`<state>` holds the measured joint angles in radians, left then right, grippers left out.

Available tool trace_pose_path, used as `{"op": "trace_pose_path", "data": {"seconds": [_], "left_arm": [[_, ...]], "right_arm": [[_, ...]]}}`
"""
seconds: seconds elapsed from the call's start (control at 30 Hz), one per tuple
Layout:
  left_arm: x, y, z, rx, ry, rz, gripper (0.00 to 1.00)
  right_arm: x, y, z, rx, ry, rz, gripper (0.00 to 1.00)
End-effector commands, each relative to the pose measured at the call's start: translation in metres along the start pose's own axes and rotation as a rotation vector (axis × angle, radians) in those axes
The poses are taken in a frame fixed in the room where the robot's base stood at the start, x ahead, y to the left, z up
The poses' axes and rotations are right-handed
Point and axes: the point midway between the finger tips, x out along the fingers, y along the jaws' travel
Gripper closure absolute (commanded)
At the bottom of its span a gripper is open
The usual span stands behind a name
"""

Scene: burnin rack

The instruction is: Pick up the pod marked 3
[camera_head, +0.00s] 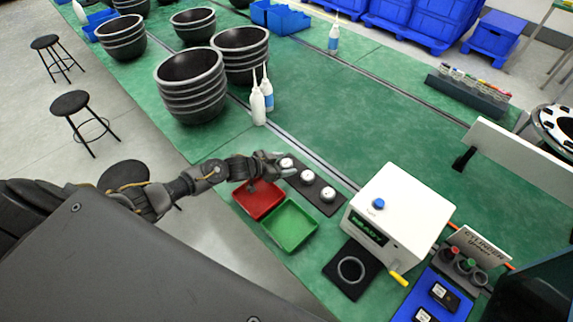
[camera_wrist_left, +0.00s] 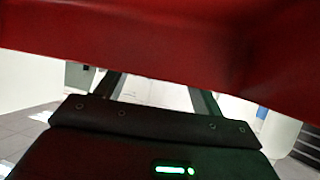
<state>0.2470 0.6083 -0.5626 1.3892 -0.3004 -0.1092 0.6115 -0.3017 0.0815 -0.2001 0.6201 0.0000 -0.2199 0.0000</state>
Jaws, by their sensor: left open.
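Three white round pods sit in a row on a dark strip (camera_head: 318,185): one at the far left end (camera_head: 287,163), one in the middle (camera_head: 307,177), one at the near right end (camera_head: 328,194). Their markings are too small to read, so I cannot tell which is 3. My left gripper (camera_head: 276,165) is open beside the far left pod, above the far side of the red tray; contact cannot be told. In the left wrist view its two fingers (camera_wrist_left: 158,92) stand apart, with red tray-coloured surface across the top. My right gripper is not in view.
A red tray (camera_head: 252,211) lies under my left wrist, with a green tray (camera_head: 290,225) next to it. A white box with a screen (camera_head: 400,215) stands right of the pods. White bottles (camera_head: 258,105) and stacked black bowls (camera_head: 190,95) stand farther back. The green table's middle is clear.

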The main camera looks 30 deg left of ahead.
Motion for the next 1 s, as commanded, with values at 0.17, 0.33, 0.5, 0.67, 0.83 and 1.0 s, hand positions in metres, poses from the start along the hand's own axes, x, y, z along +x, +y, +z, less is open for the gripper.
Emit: {"op": "trace_pose_path", "data": {"seconds": [0.17,0.33,0.5,0.67,0.83,1.0], "left_arm": [[0.000,0.000,0.000,0.000,0.000,0.000,0.45],[0.000,0.000,0.000,0.000,0.000,0.000,0.68],[0.000,0.000,0.000,0.000,0.000,0.000,0.80],[-0.001,0.000,-0.001,0.000,0.000,0.000,0.80],[-0.004,0.000,-0.008,0.001,0.000,0.001,0.80],[-0.018,0.001,-0.029,0.004,0.002,0.001,0.80]], "right_arm": [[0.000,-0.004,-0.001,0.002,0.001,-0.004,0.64],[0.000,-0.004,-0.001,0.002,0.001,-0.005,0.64],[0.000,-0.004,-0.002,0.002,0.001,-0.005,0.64],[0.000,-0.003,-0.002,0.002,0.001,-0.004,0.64],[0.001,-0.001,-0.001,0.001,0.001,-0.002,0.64],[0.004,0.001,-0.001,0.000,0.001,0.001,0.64]]}}
